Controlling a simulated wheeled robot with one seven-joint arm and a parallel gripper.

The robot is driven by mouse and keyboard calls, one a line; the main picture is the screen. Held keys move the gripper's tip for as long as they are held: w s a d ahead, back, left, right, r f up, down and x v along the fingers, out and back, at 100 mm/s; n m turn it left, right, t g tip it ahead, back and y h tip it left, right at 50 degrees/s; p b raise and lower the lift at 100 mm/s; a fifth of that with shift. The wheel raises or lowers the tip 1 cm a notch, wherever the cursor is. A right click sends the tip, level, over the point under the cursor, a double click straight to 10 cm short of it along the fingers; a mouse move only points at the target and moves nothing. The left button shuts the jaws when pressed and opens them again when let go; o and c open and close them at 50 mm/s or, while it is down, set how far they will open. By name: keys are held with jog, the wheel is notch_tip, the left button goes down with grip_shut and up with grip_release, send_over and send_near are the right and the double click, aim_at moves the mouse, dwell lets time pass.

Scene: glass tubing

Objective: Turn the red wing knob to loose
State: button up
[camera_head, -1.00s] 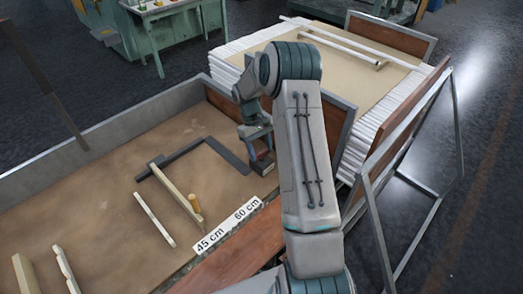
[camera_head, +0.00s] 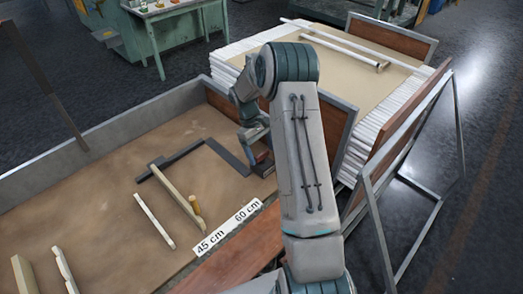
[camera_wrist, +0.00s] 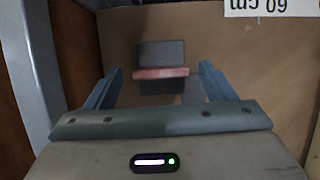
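The red wing knob (camera_wrist: 160,73) shows in the wrist view as a flat red bar on a dark grey block (camera_wrist: 161,52). My gripper (camera_wrist: 161,68) is open, with one blue-grey finger on each side of the knob and a visible gap to both. Whether the fingertips are level with the knob in depth is hard to tell. In the head view my gripper (camera_head: 259,154) is low at the right end of the dark angled bar (camera_head: 226,156). There the knob is mostly hidden by the gripper.
A white label strip (camera_head: 228,226) reading 45 cm and 60 cm lies along the bench's front edge. A metal-edged wooden panel (camera_head: 322,118) stands close on the right.

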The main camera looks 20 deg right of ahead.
jog(key=v, duration=1.3)
jog(key=shift+w+r+b, duration=0.2)
jog(key=shift+r+b, duration=0.1)
jog(key=shift+b, duration=0.15)
jog(key=s+a+r+m+t, duration=0.1)
jog(key=s+a+r+t, duration=0.15)
jog(key=s+r, duration=0.35)
jog(key=s+a+r+m+t, duration=0.1)
jog(key=s+a+r, duration=0.2)
jog(key=s+r, duration=0.35)
jog(key=s+a+f+m+t+y, duration=0.1)
jog(key=s, duration=0.8)
jog(key=s+a+f+m+t, duration=0.1)
jog(key=s+a+f+t, duration=0.1)
jog(key=s, duration=0.7)
jog(key=shift+s+f+m+y, duration=0.3)
jog(key=shift+s+m+y, duration=0.05)
jog(key=shift+m+y, duration=0.05)
